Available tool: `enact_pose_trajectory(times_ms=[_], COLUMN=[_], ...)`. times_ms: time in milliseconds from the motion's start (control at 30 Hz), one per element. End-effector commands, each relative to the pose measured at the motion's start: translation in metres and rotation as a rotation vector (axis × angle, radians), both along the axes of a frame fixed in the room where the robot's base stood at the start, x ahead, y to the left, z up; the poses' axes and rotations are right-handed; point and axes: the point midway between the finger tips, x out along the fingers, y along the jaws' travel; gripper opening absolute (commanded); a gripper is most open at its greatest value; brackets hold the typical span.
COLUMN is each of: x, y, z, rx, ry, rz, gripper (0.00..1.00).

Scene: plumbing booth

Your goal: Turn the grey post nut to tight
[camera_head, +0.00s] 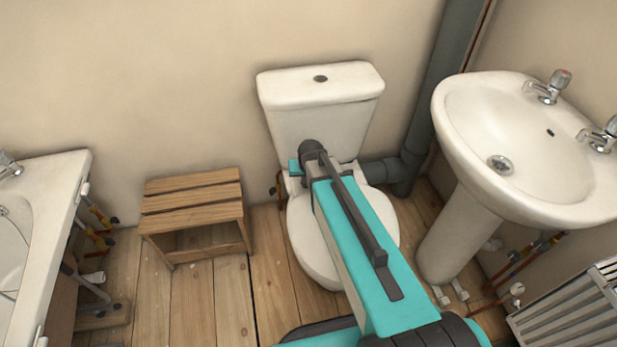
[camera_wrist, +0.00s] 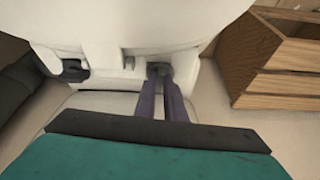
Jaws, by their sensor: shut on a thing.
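In the head view the toilet (camera_head: 320,105) stands at the middle against the wall. My arm crosses in front of it, and the nut and fingertips are hidden there.
A second dark fitting (camera_wrist: 73,71) sits left of the nut. A wooden stool (camera_head: 195,205) stands left of the toilet, close by in the wrist view. A grey waste pipe (camera_head: 440,90) and the basin (camera_head: 525,140) are at the right, a bathtub (camera_head: 50,200) at the left.

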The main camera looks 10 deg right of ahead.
Motion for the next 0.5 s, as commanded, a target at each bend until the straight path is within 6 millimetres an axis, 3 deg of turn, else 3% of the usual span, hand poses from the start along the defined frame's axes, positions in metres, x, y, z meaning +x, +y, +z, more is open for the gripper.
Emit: enact_pose_trajectory(times_ms=[500], x=[0.0011], y=[0.0017], z=[-0.0039], rx=[-0.007], ry=[0.005], rz=[-0.304], gripper=[0.00])
